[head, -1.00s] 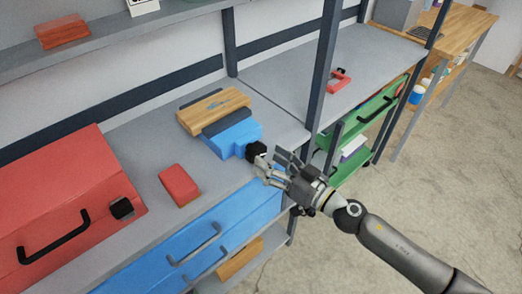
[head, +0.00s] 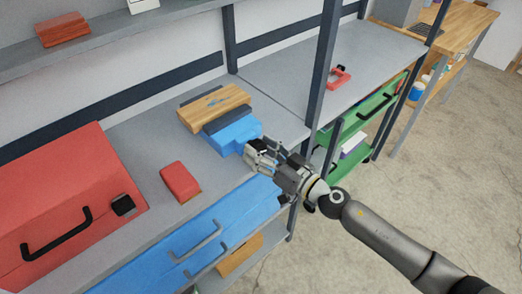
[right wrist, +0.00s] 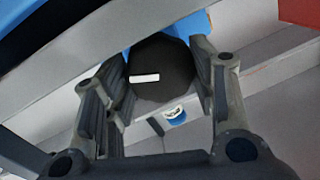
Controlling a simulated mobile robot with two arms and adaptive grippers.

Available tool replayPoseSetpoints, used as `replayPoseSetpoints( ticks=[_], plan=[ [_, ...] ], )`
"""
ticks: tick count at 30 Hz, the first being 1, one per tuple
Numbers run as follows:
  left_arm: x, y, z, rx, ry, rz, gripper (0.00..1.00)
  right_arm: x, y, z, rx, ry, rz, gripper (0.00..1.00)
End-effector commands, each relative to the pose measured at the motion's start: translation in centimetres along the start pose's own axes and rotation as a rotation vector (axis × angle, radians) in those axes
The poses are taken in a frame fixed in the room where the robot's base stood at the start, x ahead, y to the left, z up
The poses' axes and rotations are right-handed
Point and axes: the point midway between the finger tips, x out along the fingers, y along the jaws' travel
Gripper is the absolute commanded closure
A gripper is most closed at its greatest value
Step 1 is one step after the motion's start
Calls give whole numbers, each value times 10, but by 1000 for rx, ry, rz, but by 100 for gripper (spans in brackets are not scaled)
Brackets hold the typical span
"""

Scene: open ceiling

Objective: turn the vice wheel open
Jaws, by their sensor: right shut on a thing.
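The blue vice (head: 236,134) sits on the grey workbench with a wooden block (head: 214,108) between its jaws. Its black wheel (right wrist: 162,72) fills the middle of the right wrist view and has a white mark on its face. My right gripper (head: 258,150) is at the front end of the vice, and its fingers (right wrist: 162,88) stand on both sides of the wheel, shut on it. The gripper hides most of the wheel in the head view. My left gripper is not in view.
A red toolbox (head: 65,205) and a small red block (head: 180,182) stand on the bench (head: 125,130) to the left. A dark shelf post (head: 324,70) rises right of the vice. Blue drawers (head: 210,232) lie below the bench edge.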

Motion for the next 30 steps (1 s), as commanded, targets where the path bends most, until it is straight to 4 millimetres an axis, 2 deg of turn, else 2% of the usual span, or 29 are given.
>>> replayPoseSetpoints(
  ticks=[5,21,30],
  plan=[
    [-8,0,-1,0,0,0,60,0,-2,-2,-53,-7,0,72],
    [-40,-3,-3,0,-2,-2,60,0,-3,-3,-390,-41,10,72],
    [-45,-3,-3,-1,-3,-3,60,0,-3,0,-491,-51,12,72]
  ],
)
